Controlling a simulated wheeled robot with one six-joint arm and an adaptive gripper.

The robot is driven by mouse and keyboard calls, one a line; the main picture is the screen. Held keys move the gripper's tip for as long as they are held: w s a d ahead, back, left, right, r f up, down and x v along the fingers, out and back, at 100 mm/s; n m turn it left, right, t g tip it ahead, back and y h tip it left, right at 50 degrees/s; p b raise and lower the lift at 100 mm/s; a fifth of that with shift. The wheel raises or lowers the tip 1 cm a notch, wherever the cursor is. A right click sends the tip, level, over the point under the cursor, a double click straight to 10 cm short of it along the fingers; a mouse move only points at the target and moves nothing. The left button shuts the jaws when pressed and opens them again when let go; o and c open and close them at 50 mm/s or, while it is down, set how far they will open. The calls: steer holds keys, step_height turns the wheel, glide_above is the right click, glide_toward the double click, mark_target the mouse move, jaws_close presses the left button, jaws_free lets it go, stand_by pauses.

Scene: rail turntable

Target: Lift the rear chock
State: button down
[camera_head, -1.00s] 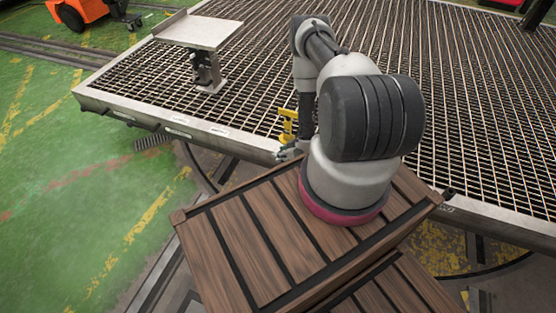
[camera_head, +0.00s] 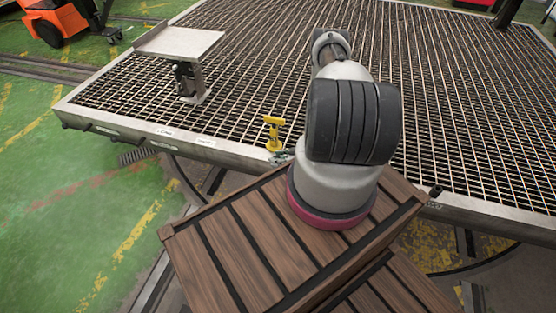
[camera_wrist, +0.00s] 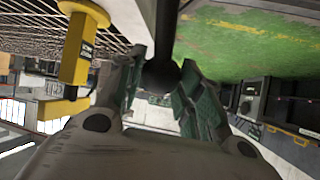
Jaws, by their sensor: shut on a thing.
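My gripper (camera_wrist: 163,78) shows in the wrist view, its two green-padded fingers closed around a black ball knob (camera_wrist: 160,76). A dark rod (camera_wrist: 166,25) runs from the knob toward the top of the picture. A yellow T-shaped handle (camera_wrist: 78,48) stands to the left of the fingers, apart from them. In the head view the yellow handle (camera_head: 272,130) stands upright at the turntable's near edge. There my arm hides the gripper and the knob. I cannot make out a chock body in either view.
The turntable's grated deck (camera_head: 440,110) has a metal rim. A grey plate on a stand (camera_head: 180,42) rises at its left. A brown slatted box (camera_head: 235,245) lies under my arm's base. An orange vehicle (camera_head: 52,22) is far left. Green floor (camera_head: 70,200) is open at left.

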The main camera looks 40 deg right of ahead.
steer(key=c, duration=1)
jaws_free()
steer(key=shift+o, duration=0.2)
steer(key=v, duration=1.2)
